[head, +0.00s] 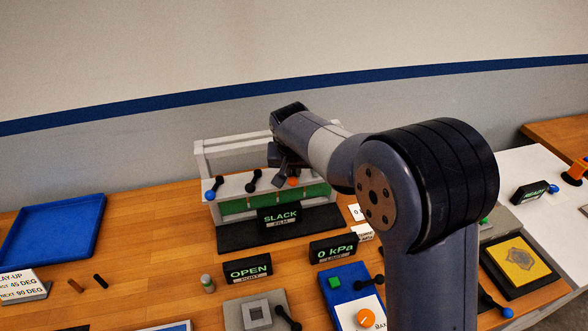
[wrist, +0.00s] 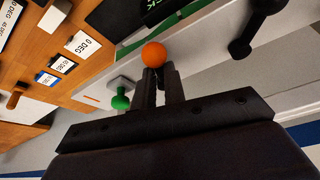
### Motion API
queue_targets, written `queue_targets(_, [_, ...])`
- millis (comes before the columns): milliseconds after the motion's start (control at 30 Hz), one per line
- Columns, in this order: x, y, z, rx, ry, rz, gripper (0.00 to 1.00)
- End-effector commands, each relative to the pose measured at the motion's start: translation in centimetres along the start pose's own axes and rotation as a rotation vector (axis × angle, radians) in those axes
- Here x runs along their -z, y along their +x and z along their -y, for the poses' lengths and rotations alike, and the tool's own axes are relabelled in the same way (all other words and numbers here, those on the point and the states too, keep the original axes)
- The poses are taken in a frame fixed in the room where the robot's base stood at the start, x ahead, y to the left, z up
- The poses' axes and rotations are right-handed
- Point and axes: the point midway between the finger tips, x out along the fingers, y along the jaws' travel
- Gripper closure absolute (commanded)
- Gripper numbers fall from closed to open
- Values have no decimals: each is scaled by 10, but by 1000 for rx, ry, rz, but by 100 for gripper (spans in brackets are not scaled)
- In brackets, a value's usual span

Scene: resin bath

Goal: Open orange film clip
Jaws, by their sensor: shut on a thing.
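The orange film clip is a lever with an orange ball knob, seen in the wrist view (wrist: 154,54) at the tips of my gripper (wrist: 159,78). The gripper's two dark fingers are close together, shut on the clip just below the ball. The rest of the clip's lever is hidden by the fingers. A display (head: 280,217) in front of the frame reads SLACK FILM.
Other clips stand left on the same frame: a blue-knobbed one (head: 211,190) and black ones (head: 253,181). Displays read OPEN (head: 247,270) and 0 kPa (head: 333,250). A blue tray (head: 52,235) lies at the left.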

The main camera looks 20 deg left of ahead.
Motion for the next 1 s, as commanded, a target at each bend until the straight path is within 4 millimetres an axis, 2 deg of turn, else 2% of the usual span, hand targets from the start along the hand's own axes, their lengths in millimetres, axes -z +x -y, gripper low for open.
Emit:
queue_targets(33, [-5,3,3,2,-3,13,100])
queue_targets(400, [-6,4,3,2,-3,16,100])
queue_targets(433, [-6,4,3,2,-3,16,87])
queue_targets(667, [-5,3,2,0,-3,13,68])
queue_targets(1000, [-2,-5,1,1,-1,4,67])
